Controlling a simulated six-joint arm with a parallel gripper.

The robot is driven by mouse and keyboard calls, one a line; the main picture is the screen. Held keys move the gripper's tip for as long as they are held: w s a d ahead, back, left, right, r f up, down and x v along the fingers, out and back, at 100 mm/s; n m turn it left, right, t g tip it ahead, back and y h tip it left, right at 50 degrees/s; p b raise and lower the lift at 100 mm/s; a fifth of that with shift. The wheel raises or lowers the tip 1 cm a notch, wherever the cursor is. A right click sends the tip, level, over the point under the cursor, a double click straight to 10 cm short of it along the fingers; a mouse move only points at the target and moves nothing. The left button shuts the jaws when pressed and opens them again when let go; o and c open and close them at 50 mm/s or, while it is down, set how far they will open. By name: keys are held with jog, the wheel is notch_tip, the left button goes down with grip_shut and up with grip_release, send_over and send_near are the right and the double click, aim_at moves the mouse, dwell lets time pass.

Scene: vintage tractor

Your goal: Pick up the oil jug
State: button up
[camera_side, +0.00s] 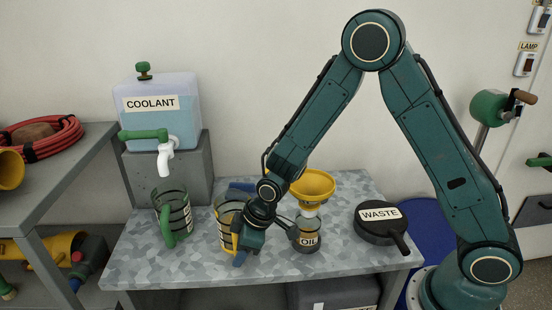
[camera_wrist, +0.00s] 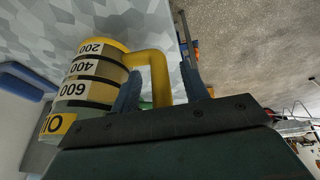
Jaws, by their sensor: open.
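The oil jug (camera_side: 227,214) is a clear jug with dark graduation bands and a yellow handle, standing on the grey mottled bench. My gripper (camera_side: 243,250) is at its right side in the side view and hides part of it. In the wrist view the oil jug (camera_wrist: 92,75) shows white marks 200, 400, 600 and a partly cut-off yellow label. Its yellow handle reaches between the two blue fingers of my gripper (camera_wrist: 161,70). The fingers are open, with gaps visible beside the handle.
A green-handled jug (camera_side: 172,216) stands to the left, below the coolant tank's (camera_side: 160,108) white spout. An OIL-labelled container (camera_side: 307,240) with a yellow funnel (camera_side: 313,186) stands close right of my gripper. A black WASTE pan (camera_side: 381,226) lies farther right.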

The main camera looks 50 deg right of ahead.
dwell(0.5)
grip_shut()
jog(key=shift+w+r, duration=0.1)
notch_tip(320, 180, up, 20)
dwell(1.0)
dwell(0.6)
